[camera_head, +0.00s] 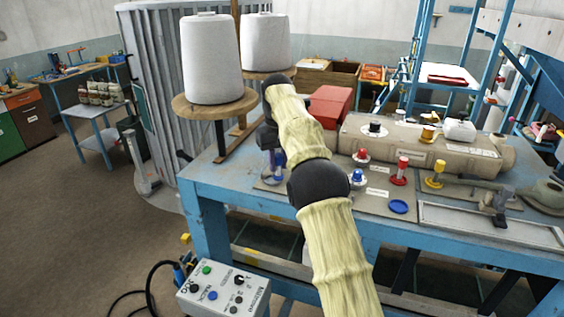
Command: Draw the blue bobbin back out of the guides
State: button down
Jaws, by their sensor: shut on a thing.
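My gripper (266,140) is a dark shape at the left end of the table, beyond my bent arm, seen small and partly hidden by the arm. It points down and is shut on a bluish spool-like piece, which I take to be the blue bobbin (273,164). The bobbin stands roughly upright over a pale plate at the table's left end. I cannot make out the guides or whether the bobbin is between them. A red bobbin (400,171) and a yellow bobbin (435,175) stand on the table to the right.
The blue table (210,190) also carries a blue knob (357,175), a blue disc (398,207), a beige sewing machine (440,150) and a red box (331,106). Large white thread cones (210,60) stand on a wooden holder close to the left. A control box (222,291) is below in front.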

jog(key=shift+w+a, duration=0.35)
jog(key=shift+a, duration=0.55)
jog(key=shift+d+f+b, duration=0.1)
jog(key=shift+f+b, duration=0.25)
jog(key=shift+f, duration=0.25)
jog(key=c, duration=1.1)
grip_release()
jog(key=shift+c, duration=0.2)
